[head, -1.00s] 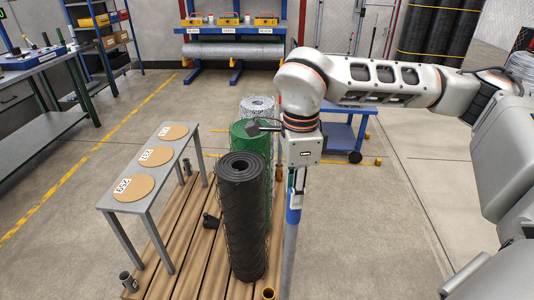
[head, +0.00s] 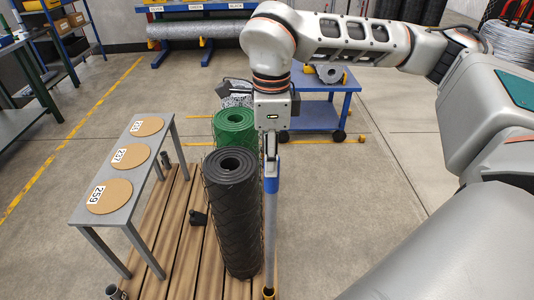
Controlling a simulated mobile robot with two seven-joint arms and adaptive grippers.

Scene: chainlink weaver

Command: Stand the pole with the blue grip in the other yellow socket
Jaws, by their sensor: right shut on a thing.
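The pole (head: 270,235) with the blue grip (head: 271,185) stands nearly upright, just right of the black mesh roll. My right gripper (head: 271,158) points down and is shut on the pole above the blue band. A yellow socket (head: 268,294) shows at the bottom edge of the picture, at the front of the slatted wooden deck. The pole's lower end meets this socket in the picture; I cannot tell whether it is inside it or just above. No other yellow socket can be made out. My left gripper is out of view.
A black mesh roll (head: 231,220) and a green roll (head: 234,126) stand close left of the pole. A grey bench (head: 127,178) with round tan discs is at left. Dark sockets (head: 116,292) sit along the deck's left edge. A blue cart (head: 322,112) stands behind; floor at right is clear.

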